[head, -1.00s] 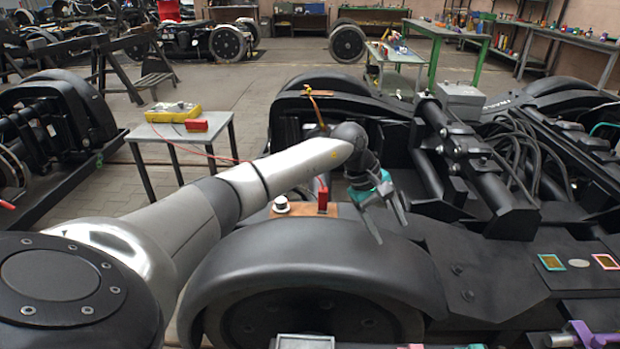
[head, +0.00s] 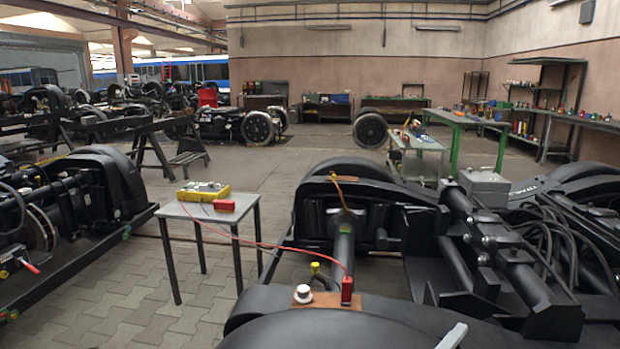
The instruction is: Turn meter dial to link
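A yellow meter (head: 203,191) with a grey top face lies on a small grey table (head: 247,202) left of centre. Its dial is too small to read. A red block (head: 224,205) lies beside it at the table's right edge. A thin red lead runs from the table to a red upright block (head: 347,290) on a brown plate (head: 328,301) on the near bogie. A white-topped round knob (head: 303,293) stands on the same plate. Neither gripper can be made out. A pale grey bar end (head: 452,336) shows at the bottom edge; I cannot tell what it belongs to.
The near black bogie (head: 400,322) fills the lower right, with beams and cables. Another bogie (head: 75,205) stands at the left. Paved floor is clear around the small table. A trolley (head: 418,145) and green-legged bench (head: 467,123) stand behind.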

